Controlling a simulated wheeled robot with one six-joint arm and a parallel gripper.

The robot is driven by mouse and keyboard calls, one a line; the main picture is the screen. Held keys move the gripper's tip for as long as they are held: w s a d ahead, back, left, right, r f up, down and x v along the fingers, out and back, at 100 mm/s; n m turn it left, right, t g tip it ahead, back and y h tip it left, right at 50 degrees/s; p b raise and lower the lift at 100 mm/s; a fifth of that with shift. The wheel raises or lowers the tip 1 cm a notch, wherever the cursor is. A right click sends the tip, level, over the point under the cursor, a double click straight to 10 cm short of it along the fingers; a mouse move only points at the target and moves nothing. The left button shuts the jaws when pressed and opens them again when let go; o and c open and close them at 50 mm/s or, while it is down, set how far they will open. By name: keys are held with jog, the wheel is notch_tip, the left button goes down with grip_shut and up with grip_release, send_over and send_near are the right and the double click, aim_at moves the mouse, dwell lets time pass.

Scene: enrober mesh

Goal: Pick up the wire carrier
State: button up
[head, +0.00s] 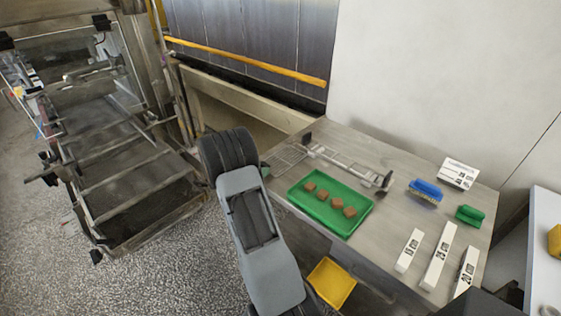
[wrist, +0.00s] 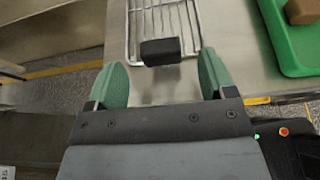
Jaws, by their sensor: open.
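The wire carrier (wrist: 163,17) is a flat grid of thin metal wires with a black block handle (wrist: 161,52) at its near end. Gaps show between the handle and both fingers.
A green tray (head: 312,221) with several brown blocks is close on the right. A blue brush (head: 426,190), a green brush (head: 469,214) and white labelled blocks (head: 438,256) are farther right. A yellow bin (head: 331,284) is below the table.

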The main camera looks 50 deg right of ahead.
aim_at(266, 164)
jog(key=shift+s+d+f+p, duration=0.15)
jog(key=shift+d+p, duration=0.15)
jog(key=shift+d, duration=0.3)
jog(key=shift+p+x, duration=0.55)
jog(key=shift+x, duration=1.55)
jog(key=shift+c, duration=0.3)
jog(key=c, duration=1.1)
